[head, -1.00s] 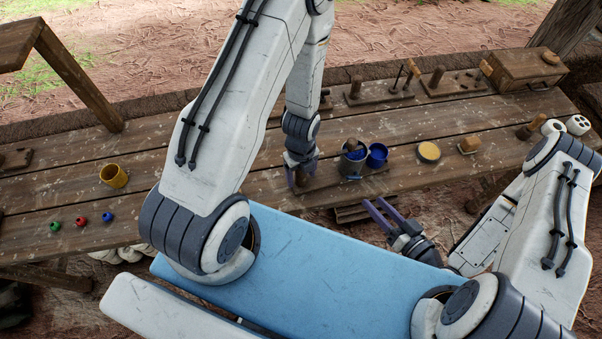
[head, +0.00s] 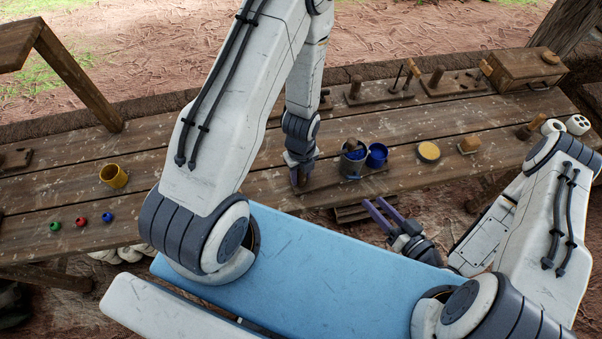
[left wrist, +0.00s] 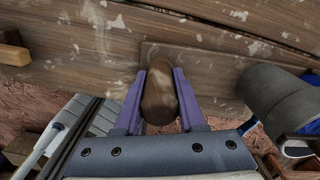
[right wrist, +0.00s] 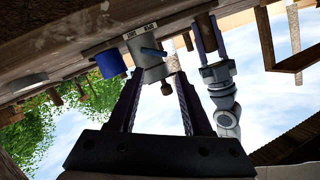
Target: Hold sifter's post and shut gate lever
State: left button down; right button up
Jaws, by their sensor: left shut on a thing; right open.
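The sifter's grey can (head: 351,165) stands on a wooden base (head: 325,181) at the table's front edge. Its upright wooden post (left wrist: 160,98) is at the base's left end. My left gripper (head: 300,176) is shut on the post, with a purple finger on each side in the left wrist view (left wrist: 160,80). My right gripper (head: 383,208) is open and empty, in front of and below the table edge. In the right wrist view its fingers (right wrist: 158,82) point toward the can, apart from the lever.
A blue cup (head: 377,155) stands right of the can. A yellow-topped round tin (head: 428,153) and a wooden block (head: 469,145) lie farther right. A yellow cup (head: 114,176) and small coloured balls (head: 81,219) are at the left. The middle left of the table is clear.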

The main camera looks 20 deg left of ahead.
grip_shut()
jog(key=s+d+f+m+g+h, duration=0.1)
jog(key=s+d+f+g+h, duration=0.35)
jog(key=s+f, duration=0.3)
jog(key=s+d+f+m+g+h, duration=0.1)
jog(key=s+d+f+g+h, duration=0.2)
jog(key=s+d+f+g, duration=0.35)
jog(key=s+d+r+m+g+h, duration=0.1)
jog(key=s+m+g+h, duration=0.3)
jog(key=s, duration=0.9)
jog(key=s+a+r+m+g+y, duration=0.4)
jog(key=s+r+m+g+y, duration=0.15)
jog(key=r, duration=0.25)
jog(key=w+a+r+m+t+y, duration=0.2)
jog(key=w+a+r+m+y, duration=0.25)
jog(key=a+m, duration=0.25)
jog(key=w+a+r+m+t+y, duration=0.3)
jog(key=w+a+m+y, duration=0.2)
jog(key=a+m+y, duration=0.15)
jog(key=w+d+f+m+t+h, duration=0.2)
jog(key=w+m+t, duration=0.4)
jog(key=w, duration=0.5)
jog(key=w+d+f+m+t+h, duration=0.2)
jog(key=w+m+t, duration=0.4)
jog(key=w+t, duration=0.3)
jog(key=shift+w+d+t+h, duration=0.35)
jog(key=shift+w+d+h, duration=0.15)
jog(key=shift+w+h, duration=0.4)
